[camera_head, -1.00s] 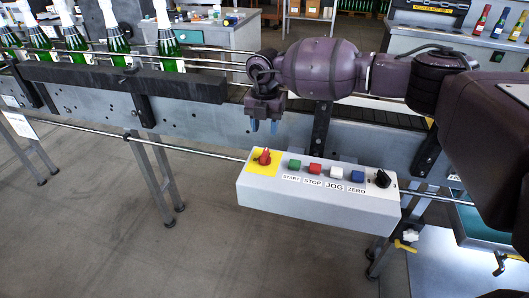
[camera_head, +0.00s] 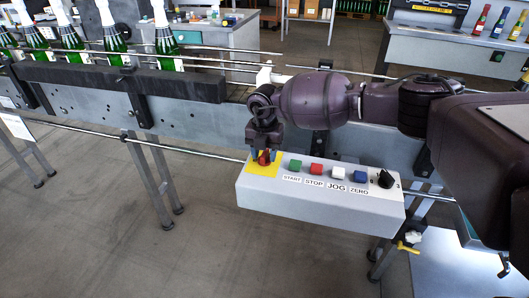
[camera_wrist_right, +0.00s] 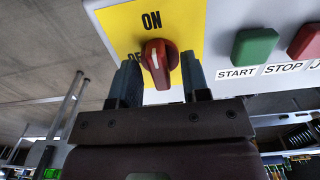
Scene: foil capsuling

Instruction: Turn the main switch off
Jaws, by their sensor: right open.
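The main switch is a red rotary knob (camera_head: 264,158) on a yellow plate (camera_head: 254,169) at the left end of the white control box (camera_head: 310,200). In the right wrist view the red knob (camera_wrist_right: 157,62) stands nearly upright, its upper end towards the "ON" label; the "OFF" label at its left is partly hidden. My right gripper (camera_head: 264,155) is at the knob from above. In the right wrist view its open fingers (camera_wrist_right: 160,80) stand on either side of the knob, with small gaps visible. My left gripper is not in view.
Right of the switch on the box are a green START button (camera_head: 295,165), a red STOP button (camera_head: 316,169), white and blue buttons and a black selector knob (camera_head: 385,179). A conveyor with green bottles (camera_head: 112,40) runs behind. Floor in front is clear.

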